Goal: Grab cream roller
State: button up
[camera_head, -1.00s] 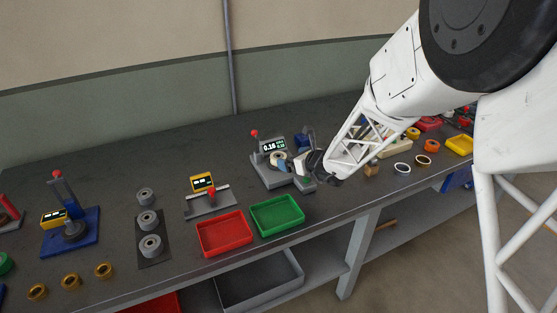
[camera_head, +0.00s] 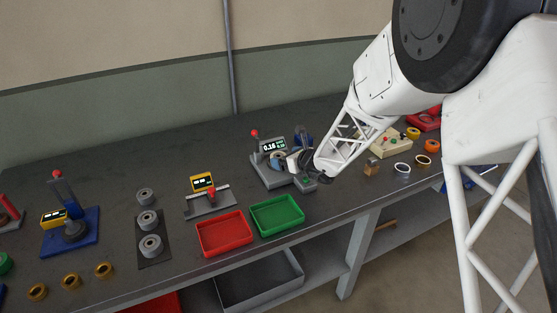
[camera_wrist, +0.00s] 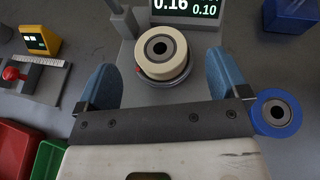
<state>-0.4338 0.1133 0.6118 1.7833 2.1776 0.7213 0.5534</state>
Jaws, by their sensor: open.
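The cream roller (camera_wrist: 162,46) sits upright, its dark bore facing up, on the round plate of a grey gauge stand (camera_wrist: 128,55). The gauge's display (camera_wrist: 184,7) reads 0.16 over 0.10. My gripper (camera_wrist: 161,76) is open and empty, its blue fingers apart on the left and right of the roller, slightly nearer the camera. No contact shows. In the head view my gripper (camera_head: 287,161) is at the gauge and largely hides the roller.
A blue roller (camera_wrist: 276,112) lies close to the right finger. A red tray (camera_head: 224,234) and a green tray (camera_head: 277,215) stand in front left of the gauge. A yellow-display gauge (camera_head: 205,190) stands to the left.

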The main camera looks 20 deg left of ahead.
aim_at(278, 155)
jog(key=shift+x, duration=1.55)
jog(key=shift+c, duration=0.3)
jog(key=c, duration=1.2)
jog(key=shift+r, duration=0.15)
jog(key=shift+r, duration=1.4)
jog(key=shift+s+d+r, duration=0.15)
jog(key=shift+s+r, duration=0.05)
jog(key=shift+r, duration=0.1)
jog(key=s+d, duration=0.2)
jog(key=s, duration=0.2)
jog(key=s+d+r, duration=0.1)
jog(key=s+d, duration=0.2)
jog(key=s, duration=0.1)
jog(key=s+d, duration=0.3)
jog(key=s, duration=0.2)
jog(key=shift+s+r, duration=0.1)
jog(key=shift+r, duration=0.05)
